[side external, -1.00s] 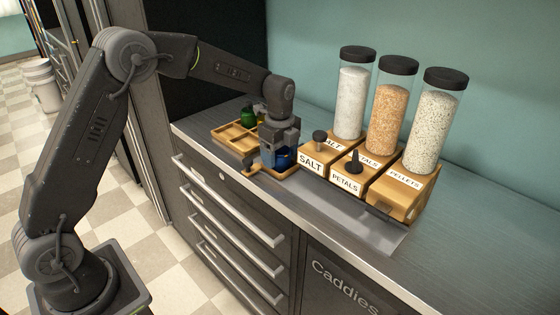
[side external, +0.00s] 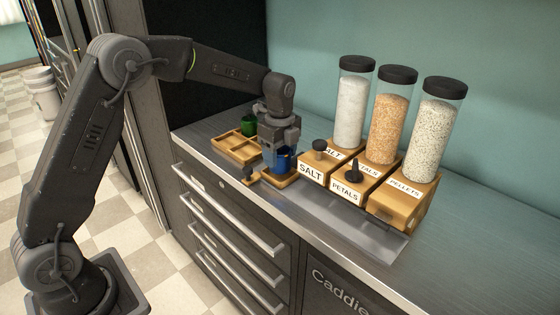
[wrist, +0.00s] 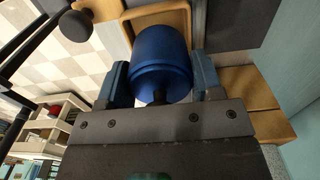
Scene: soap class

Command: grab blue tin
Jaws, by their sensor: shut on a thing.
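The blue tin (wrist: 162,58) is held between the two fingers of my gripper (wrist: 160,76) in the wrist view. In the side external view, the blue tin (side external: 285,161) shows below my gripper (side external: 281,152), which partly covers it. The tin is roughly upright, over or in a small wooden tray (side external: 279,183) at the front of the counter. I cannot tell whether its base touches the tray.
A wooden compartment tray (side external: 232,151) and a green container (side external: 249,125) stand left of my gripper. Close on the right are wooden dispensers labelled SALT (side external: 311,172), PETALS (side external: 346,186) and PELLETS (side external: 402,192), with tall filled cylinders. The counter's far right (side external: 480,230) is clear.

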